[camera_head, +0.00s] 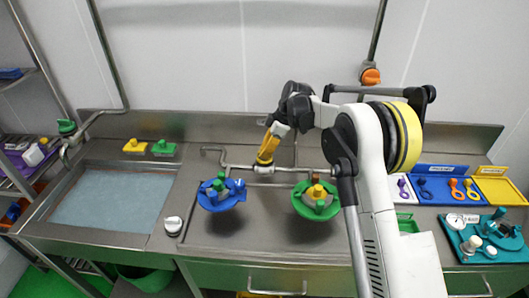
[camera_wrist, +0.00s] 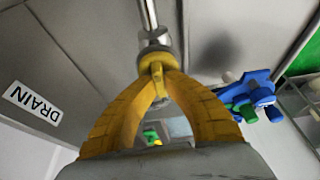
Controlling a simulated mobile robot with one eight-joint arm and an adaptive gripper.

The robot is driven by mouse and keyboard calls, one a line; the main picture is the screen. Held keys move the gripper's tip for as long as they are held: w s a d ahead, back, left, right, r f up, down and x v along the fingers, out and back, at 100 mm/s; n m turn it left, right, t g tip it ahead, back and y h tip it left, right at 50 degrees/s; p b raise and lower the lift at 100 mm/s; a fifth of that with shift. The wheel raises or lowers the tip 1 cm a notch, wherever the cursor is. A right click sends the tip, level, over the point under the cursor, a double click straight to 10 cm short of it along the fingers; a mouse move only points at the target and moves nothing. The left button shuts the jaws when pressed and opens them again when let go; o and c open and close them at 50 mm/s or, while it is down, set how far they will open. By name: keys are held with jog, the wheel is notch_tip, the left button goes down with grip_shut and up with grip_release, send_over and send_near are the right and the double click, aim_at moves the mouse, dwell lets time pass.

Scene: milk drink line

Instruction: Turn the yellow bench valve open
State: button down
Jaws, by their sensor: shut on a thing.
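The yellow bench valve (camera_head: 264,161) sits on the metal pipe behind the sink bench, between the blue and green hanging fixtures. In the wrist view its small yellow handle (camera_wrist: 157,69) is between my fingertips, below a bright metal pipe. My gripper (camera_head: 269,147) comes down on the valve from above right. Its yellow fingers meet around the handle in the wrist view (camera_wrist: 157,76), and it is shut on it. The fingers hide part of the handle, so its exact turn angle is hard to tell.
A blue fixture (camera_head: 221,194) hangs left of the valve and a green one (camera_head: 316,202) right. A sink basin (camera_head: 112,199) lies at left. Colored trays (camera_head: 448,191) and a teal tray (camera_head: 482,238) are at right. A DRAIN label (camera_wrist: 33,103) shows in the wrist view.

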dwell(0.3)
jog(key=c, duration=1.5)
grip_release()
jog(key=v, duration=1.2)
jog(key=shift+s, duration=0.1)
jog(key=shift+d, duration=0.1)
